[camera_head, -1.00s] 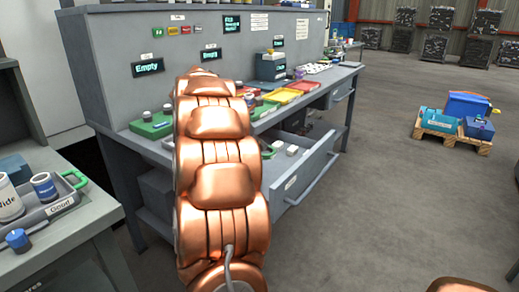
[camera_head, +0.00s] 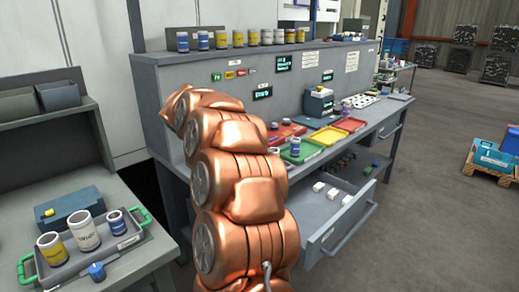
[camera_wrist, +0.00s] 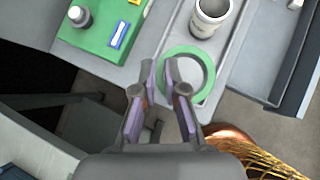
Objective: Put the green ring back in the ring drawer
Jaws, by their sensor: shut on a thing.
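The green ring (camera_wrist: 208,70) shows in the wrist view, its left edge between my gripper's fingertips (camera_wrist: 161,70). My gripper is shut on that edge. The ring hangs over or against a long grey tray (camera_wrist: 232,55); the gap below it cannot be told. In the head view my copper arm hides the gripper and the ring. A grey open edge, likely this drawer (camera_wrist: 290,75), shows at the right of the wrist view.
A green tray (camera_wrist: 95,35) with a jar and a blue-labelled item lies left of the ring. A white cup (camera_wrist: 210,18) stands beyond it. Colored trays (camera_head: 328,136) line the bench (camera_head: 165,75). A cart with a jar tray (camera_head: 75,268) is at left.

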